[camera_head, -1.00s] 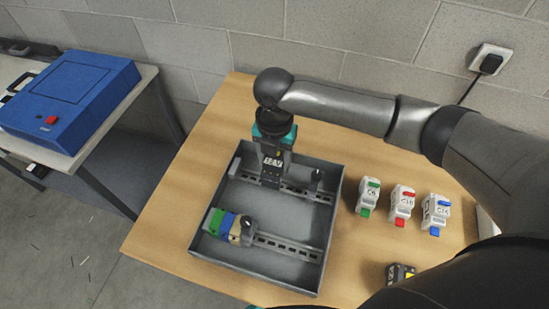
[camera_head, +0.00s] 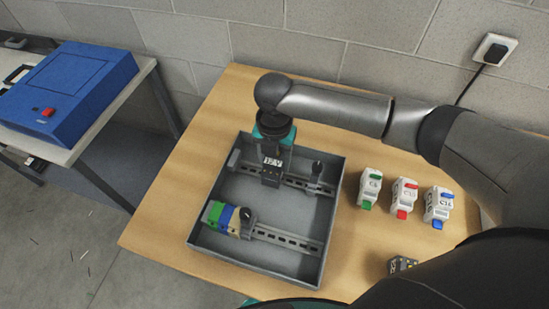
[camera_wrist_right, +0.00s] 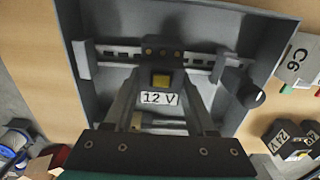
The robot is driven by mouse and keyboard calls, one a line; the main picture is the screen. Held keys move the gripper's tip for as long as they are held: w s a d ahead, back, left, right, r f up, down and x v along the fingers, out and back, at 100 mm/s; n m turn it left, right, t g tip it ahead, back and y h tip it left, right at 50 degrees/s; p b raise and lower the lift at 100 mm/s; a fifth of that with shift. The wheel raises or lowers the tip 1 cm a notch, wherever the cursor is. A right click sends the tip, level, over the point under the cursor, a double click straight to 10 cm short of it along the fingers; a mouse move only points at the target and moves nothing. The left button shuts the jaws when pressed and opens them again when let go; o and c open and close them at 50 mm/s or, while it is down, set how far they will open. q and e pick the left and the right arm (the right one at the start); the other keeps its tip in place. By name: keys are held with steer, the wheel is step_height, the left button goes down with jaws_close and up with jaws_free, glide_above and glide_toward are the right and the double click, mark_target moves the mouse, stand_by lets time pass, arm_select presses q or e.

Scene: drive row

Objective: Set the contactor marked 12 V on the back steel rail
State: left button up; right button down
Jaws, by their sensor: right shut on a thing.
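My right gripper (camera_head: 272,158) is shut on the dark contactor marked 12 V (camera_head: 272,170) at the back of the grey metal tray. In the right wrist view the contactor (camera_wrist_right: 160,98) stands between the two fingers, its label facing the camera. It overlaps the back steel rail (camera_head: 298,183), which also shows in the wrist view (camera_wrist_right: 115,51). I cannot tell whether it is seated on the rail or just above it. A grey end piece sits on the rail to its left, a dark-knobbed piece (camera_head: 316,173) to its right. My left gripper is not in view.
The front rail (camera_head: 290,240) carries green, blue and beige terminal blocks (camera_head: 226,218) at its left. The grey tray (camera_head: 335,200) has raised walls. Three white breakers (camera_head: 404,198) stand to its right on the wooden table, with a dark contactor (camera_head: 403,264) nearer. A blue case (camera_head: 70,90) lies on another table.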

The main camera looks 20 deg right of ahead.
steer(key=shift+f, duration=0.5)
steer(key=shift+c, duration=0.7)
jaws_free()
step_height(320, 180, up, 15)
steer(key=p, duration=0.1)
steer(key=shift+r+p, duration=0.15)
steer(key=shift+p, duration=0.15)
